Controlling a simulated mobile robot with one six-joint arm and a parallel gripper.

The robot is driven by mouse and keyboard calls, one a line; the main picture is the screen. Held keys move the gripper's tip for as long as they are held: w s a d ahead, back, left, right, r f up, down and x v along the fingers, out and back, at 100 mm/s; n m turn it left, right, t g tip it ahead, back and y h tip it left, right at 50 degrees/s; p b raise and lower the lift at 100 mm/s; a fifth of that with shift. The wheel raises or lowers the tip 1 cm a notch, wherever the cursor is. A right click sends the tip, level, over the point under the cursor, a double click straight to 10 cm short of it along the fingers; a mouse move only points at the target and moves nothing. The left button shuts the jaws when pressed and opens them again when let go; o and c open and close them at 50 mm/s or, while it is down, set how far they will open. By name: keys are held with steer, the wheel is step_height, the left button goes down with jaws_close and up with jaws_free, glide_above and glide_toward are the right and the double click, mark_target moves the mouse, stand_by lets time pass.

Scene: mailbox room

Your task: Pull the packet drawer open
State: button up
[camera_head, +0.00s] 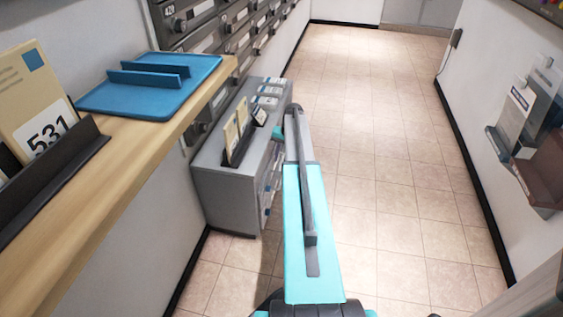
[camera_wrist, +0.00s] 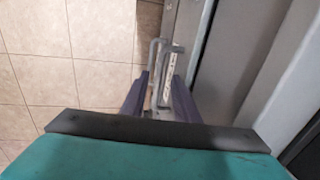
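A grey cabinet (camera_head: 225,184) with drawers in its right side stands on the floor below the mailboxes in the head view. Its drawer fronts (camera_head: 268,186) are partly covered by my teal arm, and I cannot tell which is the packet drawer. In the wrist view, my gripper (camera_wrist: 161,78) has two dark fingers standing apart. A grey bar handle (camera_wrist: 155,58) and a pale label strip (camera_wrist: 171,70) on a drawer front show between and just beyond the fingertips. I cannot tell whether the fingers touch the handle. In the head view my fingertips are hidden.
A wooden shelf (camera_head: 150,145) at left holds a blue tray (camera_head: 130,98) and a 531 packet (camera_head: 36,98) in a dark rack. Packets (camera_head: 236,130) stand on the cabinet top. A wall holder (camera_head: 540,175) is at right. The tiled floor (camera_head: 385,150) is clear.

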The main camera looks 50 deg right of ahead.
steer(key=shift+w+a+f, duration=0.1)
steer(key=shift+f, duration=0.7)
jaws_close()
steer(key=shift+w+d, duration=0.15)
steer(key=shift+d, duration=0.05)
steer(key=shift+a+r, duration=0.1)
steer(key=shift+a, duration=0.1)
